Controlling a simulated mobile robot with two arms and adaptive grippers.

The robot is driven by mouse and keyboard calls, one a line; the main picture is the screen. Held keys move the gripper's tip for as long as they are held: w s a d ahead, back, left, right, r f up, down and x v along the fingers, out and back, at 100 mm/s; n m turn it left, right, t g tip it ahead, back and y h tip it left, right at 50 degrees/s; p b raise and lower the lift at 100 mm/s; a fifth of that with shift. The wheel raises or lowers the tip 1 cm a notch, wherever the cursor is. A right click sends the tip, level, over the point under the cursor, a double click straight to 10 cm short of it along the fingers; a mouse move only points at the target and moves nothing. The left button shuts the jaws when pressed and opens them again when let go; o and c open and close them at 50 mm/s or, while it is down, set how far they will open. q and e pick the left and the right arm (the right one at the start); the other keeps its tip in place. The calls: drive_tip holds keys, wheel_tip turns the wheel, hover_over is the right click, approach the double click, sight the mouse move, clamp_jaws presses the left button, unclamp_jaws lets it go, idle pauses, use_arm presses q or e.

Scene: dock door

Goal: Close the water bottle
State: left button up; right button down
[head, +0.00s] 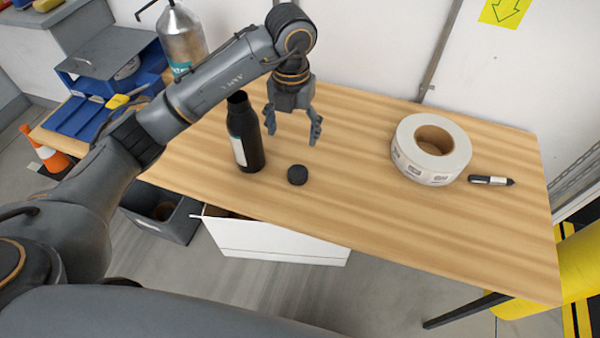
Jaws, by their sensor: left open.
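A black water bottle (247,141) with a pale label stands upright on the wooden table, left of the middle. Its top is uncapped and the neck shows. A small round black cap (297,175) lies on the table to the right of the bottle, nearer the front edge. My left gripper (293,124) is open and empty, pointing down above the table. It is to the right of the bottle's upper part and behind the cap in the picture. My right gripper is not in view.
A white label roll (431,150) and a marker (491,181) lie on the table's right part. The wooden table (370,205) is clear in front of the roll. A metal bottle (182,42) and blue bins (85,118) are at the left. A wall stands behind.

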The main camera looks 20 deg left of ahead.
use_arm(q)
hover_over(297, 172)
drive_tip(key=shift+s+a+f, duration=0.1)
drive_tip(key=shift+a+f, duration=0.05)
drive_tip(key=shift+f, duration=2.05)
drive_tip(key=shift+s+a+f, duration=0.1)
drive_tip(key=shift+f, duration=2.05)
drive_tip(key=shift+w+d+f+p, duration=0.15)
drive_tip(key=shift+f+p, duration=0.15)
drive_tip(key=shift+f, duration=1)
drive_tip(key=shift+w+d+f+p, duration=0.15)
drive_tip(key=shift+f+p, duration=0.1)
drive_tip(key=shift+f, duration=1.05)
drive_tip(key=shift+s, duration=0.1)
drive_tip(key=shift+c, duration=0.4)
drive_tip(key=c, duration=0.8)
drive_tip(key=shift+o, duration=0.2)
